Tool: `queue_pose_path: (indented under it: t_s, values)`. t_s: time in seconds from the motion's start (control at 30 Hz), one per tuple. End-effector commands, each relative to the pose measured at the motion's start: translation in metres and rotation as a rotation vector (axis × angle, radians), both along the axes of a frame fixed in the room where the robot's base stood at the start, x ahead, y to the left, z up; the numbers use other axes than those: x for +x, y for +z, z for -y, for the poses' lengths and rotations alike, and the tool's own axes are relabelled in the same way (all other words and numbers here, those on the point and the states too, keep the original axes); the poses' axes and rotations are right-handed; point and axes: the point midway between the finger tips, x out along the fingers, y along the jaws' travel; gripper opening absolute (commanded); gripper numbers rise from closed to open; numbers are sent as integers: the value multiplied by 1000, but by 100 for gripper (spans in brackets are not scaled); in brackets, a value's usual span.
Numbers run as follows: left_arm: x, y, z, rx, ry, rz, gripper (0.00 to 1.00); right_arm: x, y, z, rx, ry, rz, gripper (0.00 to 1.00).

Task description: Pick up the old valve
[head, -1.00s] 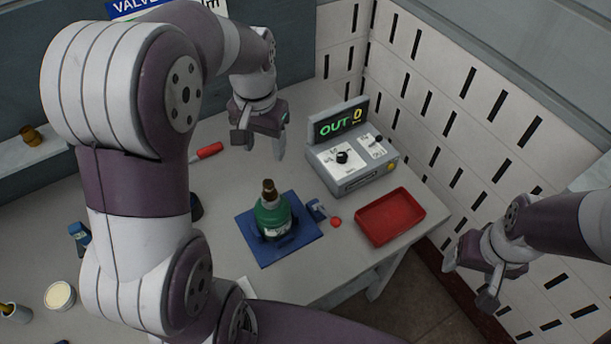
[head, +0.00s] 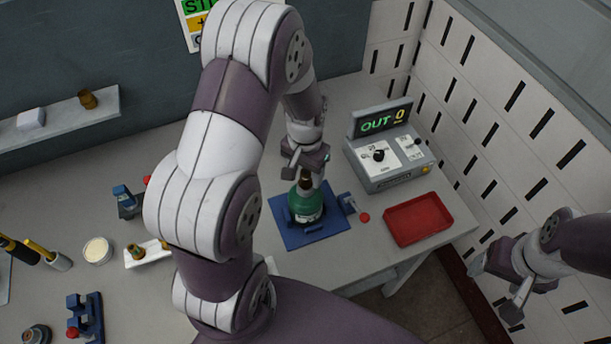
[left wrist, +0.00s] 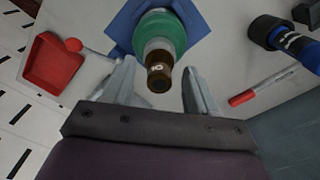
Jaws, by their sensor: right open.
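The brown, worn-looking valve (head: 305,184) stands upright on top of the green cylinder (head: 305,204), which sits in a blue base (head: 318,233). In the left wrist view the valve (left wrist: 159,73) points toward the camera between my two fingers, with gaps on both sides. My left gripper (head: 304,174) is open just above and around the valve, not visibly touching it. It also shows in the left wrist view (left wrist: 159,80). My right gripper (head: 495,290) is open and empty, off the table at the right.
A control box (head: 385,160) with an "OUT 0" display and an empty red tray (head: 417,219) stand right of the cylinder. A blue clamp with a red knob (head: 365,217) sits beside the base. A white holder with brass parts (head: 148,253) lies left. A red-handled tool (left wrist: 243,98) lies nearby.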

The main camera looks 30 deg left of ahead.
Motion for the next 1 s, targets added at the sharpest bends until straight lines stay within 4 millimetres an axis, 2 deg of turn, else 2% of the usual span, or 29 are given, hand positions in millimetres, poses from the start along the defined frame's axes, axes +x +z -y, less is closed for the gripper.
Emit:
queue_pose_path:
  t_s: [0.03, 0.17, 0.2, 0.57, 0.67, 0.8, 1.0]
  values:
    - [0, 0, 0, 0, 0, 0, 45, 0, 0, 0, 0, 0, 0, 72]
    - [0, 0, 0, 0, 0, 0, 3, 0, 0, 0, 0, 0, 0, 72]
    - [0, 0, 0, 0, 0, 0, 0, 0, 0, 0, 0, 0, 0, 72]
    - [0, 5, 0, 0, 0, 1, 0, 0, -4, 0, 0, 0, 0, 72]
    - [1, 16, 0, 1, 0, 4, 0, 0, -9, 0, 0, 0, 0, 72]
    - [1, 40, 1, 1, -1, 6, 0, 0, -21, 0, 0, 0, 0, 72]
    - [-1, 66, 49, 0, -7, 5, 0, 0, -36, 0, 0, 0, 0, 72]
